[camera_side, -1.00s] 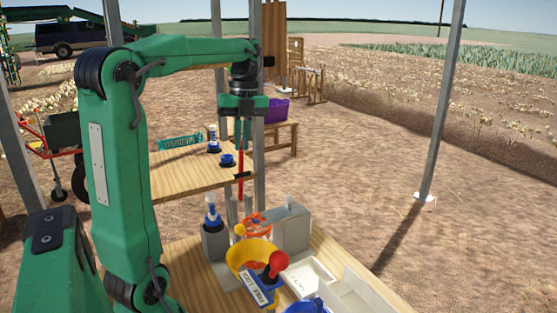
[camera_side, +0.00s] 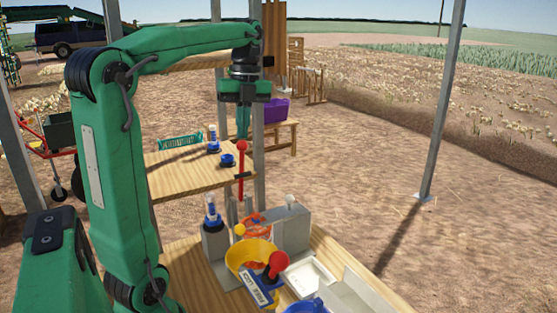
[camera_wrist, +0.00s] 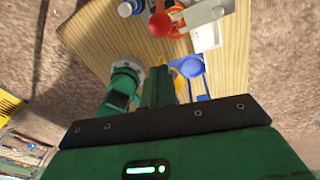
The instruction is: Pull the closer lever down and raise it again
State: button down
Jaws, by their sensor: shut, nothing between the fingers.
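A tall upright red lever with a round red knob (camera_side: 241,146) stands behind the orange basket in the side view. A red knob in the wrist view (camera_wrist: 162,25) is past my fingertips, apart from them in that picture. A second, nearer red knob (camera_side: 278,262) sits by a blue, white-labelled plate (camera_side: 262,287) in front. My gripper (camera_side: 242,135) points down, shut and empty, just above the tall lever's knob in the side view; touching or a small gap cannot be told there. Its fingers (camera_wrist: 160,80) are together in the wrist view. I cannot tell which lever is the closer one.
A yellow bowl (camera_side: 243,253), an orange basket (camera_side: 257,225), grey blocks (camera_side: 290,232) and a white tray (camera_side: 309,277) crowd the front bench. Blue-based items stand on the rear wooden table (camera_side: 186,177). A metal post (camera_side: 446,110) rises at right.

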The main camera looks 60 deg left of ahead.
jog(key=a+r, duration=0.3)
jog(key=r, duration=0.2)
jog(key=shift+w+a+r, duration=0.2)
jog(key=shift+r, duration=0.1)
jog(key=shift+d, duration=0.1)
dwell(0.4)
jog(key=s+d+f+n+t, duration=0.3)
jog(key=d+f+n, duration=0.5)
jog(key=d+n, duration=0.2)
jog(key=s+d+f+n+t, duration=0.3)
jog(key=d+f+n+t, duration=0.1)
jog(key=d+f+n, duration=0.5)
jog(key=shift+s+d+f+n+y, duration=0.3)
jog(key=shift+s+d+n+y, duration=0.1)
jog(key=shift+d+n, duration=0.3)
